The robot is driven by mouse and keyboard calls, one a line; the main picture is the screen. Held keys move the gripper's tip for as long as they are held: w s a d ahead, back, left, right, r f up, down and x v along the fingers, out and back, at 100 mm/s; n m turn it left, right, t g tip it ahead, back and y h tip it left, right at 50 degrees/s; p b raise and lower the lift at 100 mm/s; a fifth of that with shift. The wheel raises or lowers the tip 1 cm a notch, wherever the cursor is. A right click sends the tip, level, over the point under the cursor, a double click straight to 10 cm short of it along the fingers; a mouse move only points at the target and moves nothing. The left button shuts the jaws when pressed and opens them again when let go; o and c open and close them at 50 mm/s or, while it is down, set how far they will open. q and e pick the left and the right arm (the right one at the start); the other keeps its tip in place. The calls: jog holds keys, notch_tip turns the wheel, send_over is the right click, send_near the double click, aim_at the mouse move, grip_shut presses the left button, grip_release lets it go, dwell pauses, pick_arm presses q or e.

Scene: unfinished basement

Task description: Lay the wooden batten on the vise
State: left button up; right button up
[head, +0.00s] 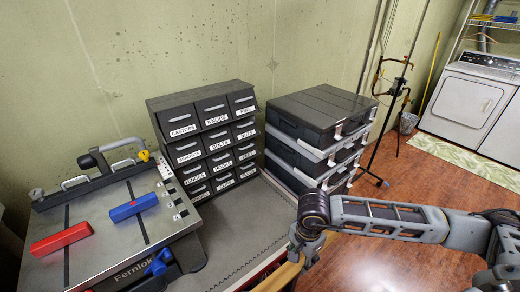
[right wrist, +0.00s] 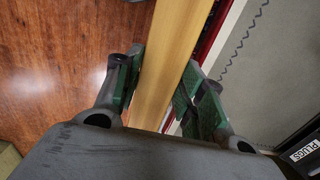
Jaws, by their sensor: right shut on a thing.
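The wooden batten (right wrist: 170,60) is a long, pale, straight piece of wood running between the fingers of my right gripper (right wrist: 160,95) in the right wrist view. The gripper is shut on it, with a green-padded finger on each side. In the head view the batten (head: 277,277) shows only as a short yellowish piece at the bottom, under my right gripper (head: 308,252); the rest is hidden or out of frame. I cannot make out for certain which thing is the vise. My left gripper is not in view.
A grey slotted machine table (head: 105,245) marked Fernlok carries a red block (head: 62,240) and a blue block (head: 133,207). A labelled drawer cabinet (head: 205,135) and stacked dark cases (head: 318,118) stand behind the grey bench top (head: 240,222), whose middle is clear.

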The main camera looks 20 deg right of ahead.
jog(key=shift+w, duration=0.15)
jog(key=shift+w+f+n, duration=0.1)
jog(key=shift+w+n, duration=0.6)
jog(key=shift+w, duration=0.05)
jog(key=w+n, duration=0.5)
jog(key=w, duration=0.1)
jog(key=w+a+f+n, duration=0.1)
jog(key=w+n, duration=0.2)
jog(key=shift+w+n, duration=0.1)
jog(key=shift+n, duration=0.2)
jog(key=w+n, duration=0.3)
jog(key=shift+w+a, duration=0.1)
jog(key=shift+a, duration=0.1)
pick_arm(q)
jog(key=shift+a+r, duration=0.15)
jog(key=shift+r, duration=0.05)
pick_arm(e)
jog(key=shift+w+n, duration=0.45)
jog(key=shift+n, duration=0.05)
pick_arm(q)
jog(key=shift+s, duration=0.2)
pick_arm(e)
jog(key=shift+a+r, duration=0.1)
jog(key=shift+a, duration=0.05)
